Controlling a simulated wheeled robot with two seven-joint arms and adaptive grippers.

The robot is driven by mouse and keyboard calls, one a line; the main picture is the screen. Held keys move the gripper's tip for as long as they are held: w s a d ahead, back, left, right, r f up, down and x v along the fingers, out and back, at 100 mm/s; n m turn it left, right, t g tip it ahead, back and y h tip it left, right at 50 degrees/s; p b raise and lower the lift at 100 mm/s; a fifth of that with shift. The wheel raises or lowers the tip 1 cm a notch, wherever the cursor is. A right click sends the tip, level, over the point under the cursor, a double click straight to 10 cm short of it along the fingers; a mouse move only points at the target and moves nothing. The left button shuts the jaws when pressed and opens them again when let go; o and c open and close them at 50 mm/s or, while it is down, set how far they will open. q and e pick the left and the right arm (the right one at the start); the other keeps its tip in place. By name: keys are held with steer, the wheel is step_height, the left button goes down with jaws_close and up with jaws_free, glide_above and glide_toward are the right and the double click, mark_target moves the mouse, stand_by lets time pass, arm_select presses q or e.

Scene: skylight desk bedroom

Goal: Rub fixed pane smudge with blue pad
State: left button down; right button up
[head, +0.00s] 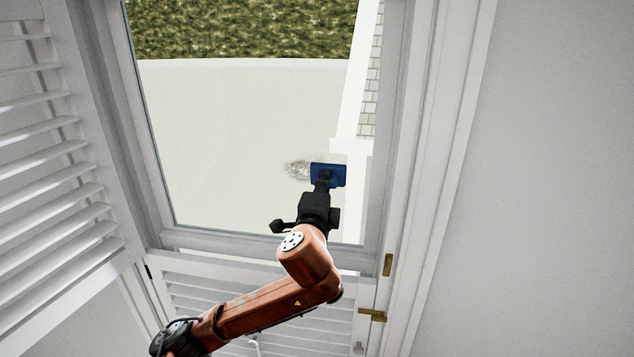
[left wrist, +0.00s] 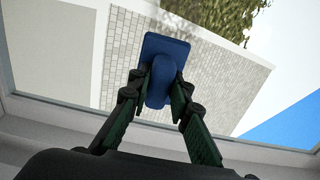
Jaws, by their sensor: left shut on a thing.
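The blue pad (head: 334,170) is in the head view, in front of the lower right part of the glass pane (head: 240,120). A grey smudge (head: 298,169) shows just left of the pad, and the pad may hide part of it. My left gripper (head: 322,187) is shut on the pad's handle from below. In the left wrist view the blue pad (left wrist: 165,48) sits beyond the fingertips, its rounded handle between the fingers of the left gripper (left wrist: 162,90). I cannot tell whether the pad touches the glass. My right gripper is not in view.
A white window frame (head: 375,200) surrounds the pane. Louvred shutters (head: 60,180) stand at the left, and more slats show below the sill. Brass fittings (head: 387,265) sit on the frame at the lower right. A plain wall (head: 550,180) fills the right.

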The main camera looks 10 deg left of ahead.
arm_select(q)
steer(key=shift+w+a+p, duration=0.1)
steer(key=shift+a+p, duration=0.3)
steer(key=shift+a, duration=1.85)
